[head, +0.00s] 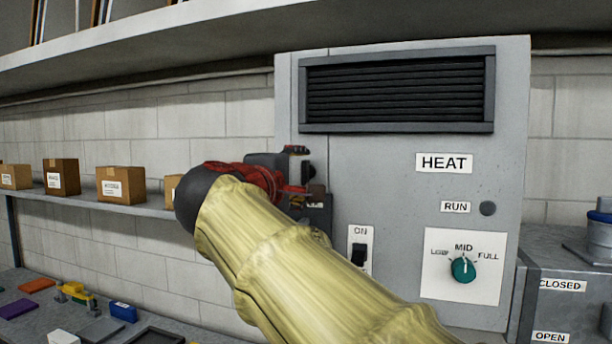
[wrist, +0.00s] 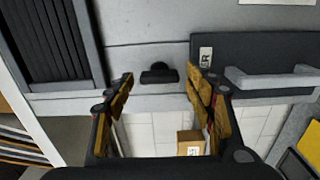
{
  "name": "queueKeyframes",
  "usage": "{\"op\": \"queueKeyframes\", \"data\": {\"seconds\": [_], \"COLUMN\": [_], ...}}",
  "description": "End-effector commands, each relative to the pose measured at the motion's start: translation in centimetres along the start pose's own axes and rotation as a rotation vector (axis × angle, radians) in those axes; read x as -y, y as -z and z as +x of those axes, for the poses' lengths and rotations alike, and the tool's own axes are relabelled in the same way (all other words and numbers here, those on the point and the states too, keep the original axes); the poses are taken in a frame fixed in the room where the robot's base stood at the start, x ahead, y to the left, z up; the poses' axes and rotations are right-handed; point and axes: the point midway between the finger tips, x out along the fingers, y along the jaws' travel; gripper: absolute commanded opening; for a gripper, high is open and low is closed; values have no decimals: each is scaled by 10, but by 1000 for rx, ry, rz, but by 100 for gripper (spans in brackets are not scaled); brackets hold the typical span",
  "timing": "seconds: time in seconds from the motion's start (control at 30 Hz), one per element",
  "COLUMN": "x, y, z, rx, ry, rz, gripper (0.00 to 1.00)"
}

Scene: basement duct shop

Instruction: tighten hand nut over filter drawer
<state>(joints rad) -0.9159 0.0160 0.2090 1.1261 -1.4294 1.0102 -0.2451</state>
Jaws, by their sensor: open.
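The hand nut (wrist: 158,73) is a small black knob on the grey cabinet face in the wrist view. It lies between my fingertips in the picture, with gaps on both sides; I cannot tell how far ahead of them it is. My gripper (wrist: 161,84) is open and empty, its two fingers pointing at the cabinet. In the head view my gripper (head: 308,190) is at the cabinet's left part, and the nut is hidden there. The filter drawer (wrist: 220,50) is a dark panel with a grey handle and a partly covered label, right of the nut in the wrist view.
The grey heater cabinet (head: 400,170) has a grille (head: 397,90), an ON switch (head: 359,253) and a green dial (head: 463,269). Boxes stand on a shelf (head: 150,208) at left. A bench with small parts (head: 75,292) is below.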

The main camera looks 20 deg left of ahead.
Motion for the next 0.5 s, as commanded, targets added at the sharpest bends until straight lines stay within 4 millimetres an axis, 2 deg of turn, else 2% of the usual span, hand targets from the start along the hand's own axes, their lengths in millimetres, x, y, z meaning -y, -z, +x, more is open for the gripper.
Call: {"op": "queueKeyframes", "data": {"seconds": [0.33,0.5], "x": [0,-1], "y": [0,1], "z": [-2,-19], "rx": [-1,-3], "ry": [-1,-1], "rz": [0,-1], "gripper": [58,58]}}
